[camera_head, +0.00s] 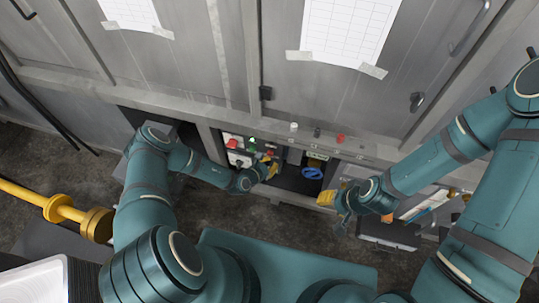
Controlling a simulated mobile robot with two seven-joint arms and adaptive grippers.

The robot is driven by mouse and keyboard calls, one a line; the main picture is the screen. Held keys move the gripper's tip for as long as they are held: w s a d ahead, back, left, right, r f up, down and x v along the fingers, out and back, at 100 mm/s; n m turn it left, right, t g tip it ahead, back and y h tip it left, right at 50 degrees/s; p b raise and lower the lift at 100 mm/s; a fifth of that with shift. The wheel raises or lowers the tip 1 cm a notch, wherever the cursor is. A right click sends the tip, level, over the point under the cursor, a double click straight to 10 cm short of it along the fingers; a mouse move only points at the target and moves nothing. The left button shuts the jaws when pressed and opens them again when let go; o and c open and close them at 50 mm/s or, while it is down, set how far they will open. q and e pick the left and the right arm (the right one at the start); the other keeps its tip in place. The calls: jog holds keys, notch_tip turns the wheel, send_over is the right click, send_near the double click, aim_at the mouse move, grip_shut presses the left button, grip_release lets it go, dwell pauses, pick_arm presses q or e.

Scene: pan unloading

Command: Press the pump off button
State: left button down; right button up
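A row of small knobs or buttons runs along the grey ledge below the cabinet doors. I see a green one (252,140), a white one (293,127), a black one (317,132) and a red one (340,138). Their labels are too small to read, so I cannot tell which is pump off. My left gripper (270,166), with yellow fingertips, is just below the ledge, in front of the open bay and apart from the red button. My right gripper (330,198) is lower and to the right, near the bay's lower edge. Finger openings are too small to judge.
A blue coiled item (312,172) lies in the dark bay. Red and white parts (236,143) sit at its left. Paper sheets (345,28) are taped to the cabinet doors. A yellow bar (60,208) and a white tray (35,282) are at the left.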

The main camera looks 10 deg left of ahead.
pick_arm(q)
jog(key=shift+w, duration=0.7)
dwell(1.0)
jog(key=shift+s+p, duration=0.65)
jog(key=shift+s, duration=0.3)
jog(key=s+p, duration=0.2)
jog(key=s, duration=0.3)
jog(key=shift+a+p, duration=0.1)
jog(key=shift+p, duration=0.25)
